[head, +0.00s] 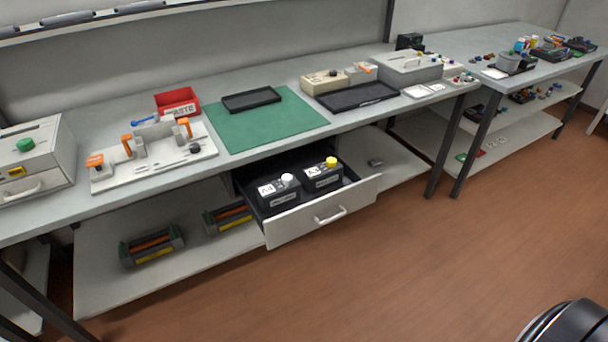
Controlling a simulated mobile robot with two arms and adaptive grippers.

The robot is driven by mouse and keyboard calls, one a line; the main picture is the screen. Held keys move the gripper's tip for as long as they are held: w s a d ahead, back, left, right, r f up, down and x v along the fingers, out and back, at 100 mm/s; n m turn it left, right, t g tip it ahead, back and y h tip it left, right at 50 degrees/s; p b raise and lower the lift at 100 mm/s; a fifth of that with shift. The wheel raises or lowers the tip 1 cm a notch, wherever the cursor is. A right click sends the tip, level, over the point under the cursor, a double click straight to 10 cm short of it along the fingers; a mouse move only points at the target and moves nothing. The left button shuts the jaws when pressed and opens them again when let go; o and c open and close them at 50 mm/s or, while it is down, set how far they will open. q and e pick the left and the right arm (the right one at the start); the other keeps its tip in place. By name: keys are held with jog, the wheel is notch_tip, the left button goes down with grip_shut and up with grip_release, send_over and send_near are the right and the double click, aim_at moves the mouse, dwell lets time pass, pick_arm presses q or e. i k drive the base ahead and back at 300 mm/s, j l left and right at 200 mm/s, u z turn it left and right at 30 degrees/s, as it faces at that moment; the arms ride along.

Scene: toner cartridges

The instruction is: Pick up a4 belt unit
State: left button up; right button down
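A black unit labelled A4 (278,192) with a white round cap stands in the left part of an open drawer (322,217) under the bench. A similar black unit labelled A3 (323,177) with a yellow cap stands to its right in the same drawer. I cannot tell from its look whether the A4 unit is a belt unit. Two long units with orange and yellow parts, one on the left (152,247) and one further right (228,216), lie on the lower shelf; no label is readable on them. Neither of my grippers is in view.
The drawer sticks out over open brown floor (430,250). Above it, the bench carries a green mat (265,122), a black tray (358,96), a red waste bin (177,103) and a white fixture (152,160). Table legs stand right of the drawer.

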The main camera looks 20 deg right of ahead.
aim_at(272, 196)
jog(key=i+j+z, duration=0.15)
jog(key=i+j, duration=0.25)
jog(key=i+j+z, duration=0.2)
jog(key=i+j, duration=0.2)
jog(key=j, duration=0.15)
jog(key=i+j+z, duration=0.15)
jog(key=i+j, duration=0.15)
jog(key=j, duration=0.2)
